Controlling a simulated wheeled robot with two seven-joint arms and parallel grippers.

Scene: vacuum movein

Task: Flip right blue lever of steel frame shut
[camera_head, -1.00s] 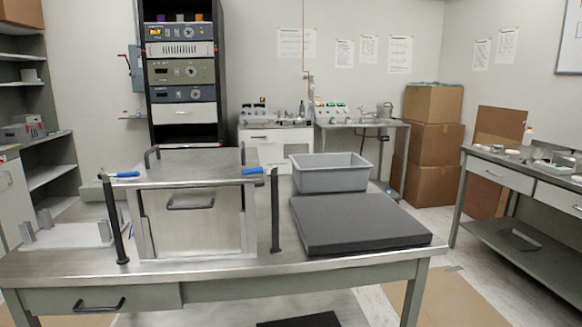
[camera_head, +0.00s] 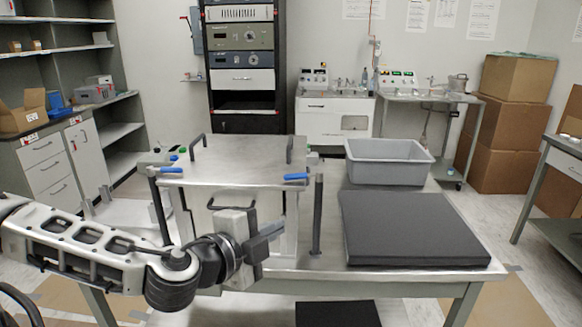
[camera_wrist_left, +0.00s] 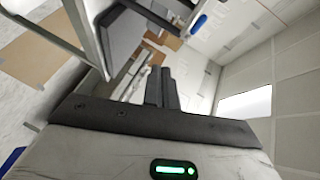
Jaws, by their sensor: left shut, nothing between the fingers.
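The steel frame (camera_head: 245,152) stands on the table as a box with a flat metal top. Its right blue lever (camera_head: 296,176) lies roughly level at the front right top corner, beside a dark upright post (camera_head: 318,212). The left blue lever (camera_head: 171,169) is at the front left corner. My left gripper (camera_head: 278,229) is shut and empty in front of the frame, below and slightly left of the right lever, apart from it. In the left wrist view the shut fingers (camera_wrist_left: 161,88) show, with a blue lever (camera_wrist_left: 199,22) beyond them at upper right. My right gripper is out of view.
A black slab (camera_head: 415,229) and a grey bin (camera_head: 388,165) are on the table to the right of the frame. Black handles (camera_head: 198,143) rise from the frame's top. My left arm covers part of the frame's front and the table's front left.

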